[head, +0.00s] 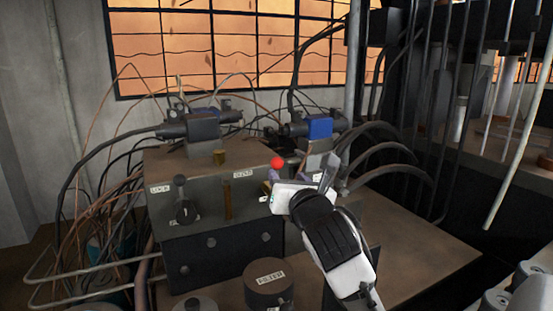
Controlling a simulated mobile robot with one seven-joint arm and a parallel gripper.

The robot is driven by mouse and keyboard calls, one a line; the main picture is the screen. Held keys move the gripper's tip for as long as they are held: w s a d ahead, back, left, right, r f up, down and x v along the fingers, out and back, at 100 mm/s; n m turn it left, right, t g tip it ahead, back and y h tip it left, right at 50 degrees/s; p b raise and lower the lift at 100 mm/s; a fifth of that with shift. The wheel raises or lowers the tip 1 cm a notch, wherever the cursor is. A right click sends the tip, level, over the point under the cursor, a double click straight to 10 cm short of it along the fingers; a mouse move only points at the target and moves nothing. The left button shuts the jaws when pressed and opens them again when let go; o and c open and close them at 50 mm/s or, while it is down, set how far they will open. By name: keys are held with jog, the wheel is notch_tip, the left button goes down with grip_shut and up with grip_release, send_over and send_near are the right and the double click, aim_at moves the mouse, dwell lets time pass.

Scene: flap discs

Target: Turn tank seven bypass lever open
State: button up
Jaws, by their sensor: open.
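A red ball knob (277,162) shows at the right end of the grey-brown manifold block (205,165). A black-knobbed lever (181,184) stands upright on a round black dial on the block's front left. The labels are too small to read, so I cannot tell which one is the tank seven bypass lever. My gripper (272,181) is open at the block's right front, just below the red knob. Its fingers are small and partly hidden by its white body. I cannot tell whether they touch the knob's stem.
Blue-capped valves (318,128) with black cables stand on and behind the block. A round black filter cap (268,283) sits in front. Loose wires and pipes crowd the left. A brown tabletop (420,245) at the right is mostly clear. Vertical rods and hoses stand behind it.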

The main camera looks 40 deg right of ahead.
aim_at(279, 165)
jog(key=p+x, duration=0.2)
jog(key=x, duration=0.7)
jog(key=shift+w+d+p, duration=0.1)
jog(key=shift+w+p, duration=0.25)
jog(key=shift+c, duration=0.3)
grip_shut()
